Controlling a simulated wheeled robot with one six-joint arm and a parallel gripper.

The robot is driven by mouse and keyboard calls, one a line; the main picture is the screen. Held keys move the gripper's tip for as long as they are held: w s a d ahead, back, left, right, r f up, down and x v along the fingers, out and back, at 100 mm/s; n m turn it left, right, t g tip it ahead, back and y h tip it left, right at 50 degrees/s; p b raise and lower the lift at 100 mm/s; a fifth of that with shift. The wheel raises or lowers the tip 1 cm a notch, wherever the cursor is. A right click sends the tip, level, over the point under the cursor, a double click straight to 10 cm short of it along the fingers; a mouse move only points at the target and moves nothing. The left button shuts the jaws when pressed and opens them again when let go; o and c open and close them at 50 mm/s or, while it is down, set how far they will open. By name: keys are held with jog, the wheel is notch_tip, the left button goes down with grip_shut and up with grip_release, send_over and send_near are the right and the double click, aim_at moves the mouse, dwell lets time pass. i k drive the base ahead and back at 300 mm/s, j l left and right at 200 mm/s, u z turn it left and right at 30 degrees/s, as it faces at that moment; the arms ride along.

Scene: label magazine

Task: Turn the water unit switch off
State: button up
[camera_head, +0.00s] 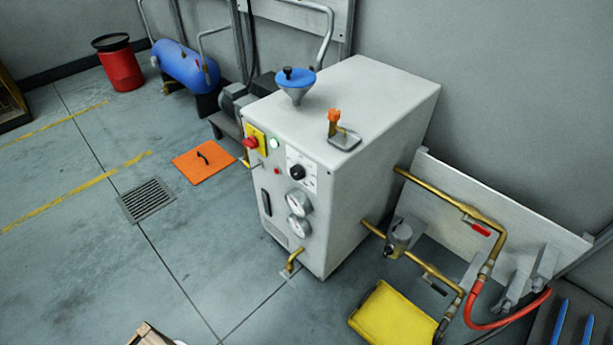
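A white boxy cabinet (345,195), which looks like the water unit, stands on the floor in the middle. Its front panel has a red rotary switch (250,143) on a yellow plate at the upper left corner. I cannot read the switch position. A green round button (275,143) and a small red one (277,171) are near it. A black knob (297,172) sits on a white dial plate to the right, above two round gauges (299,229). My gripper is not in view.
A blue funnel (296,84) and an orange-capped fitting (334,117) stand on the cabinet top. Brass pipes (430,268) and a yellow container (392,315) crowd its right side. An orange plate (203,162) and floor grate (147,199) lie left. The floor in front looks mostly clear.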

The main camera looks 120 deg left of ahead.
aim_at(250, 143)
jog(key=u, duration=3.55)
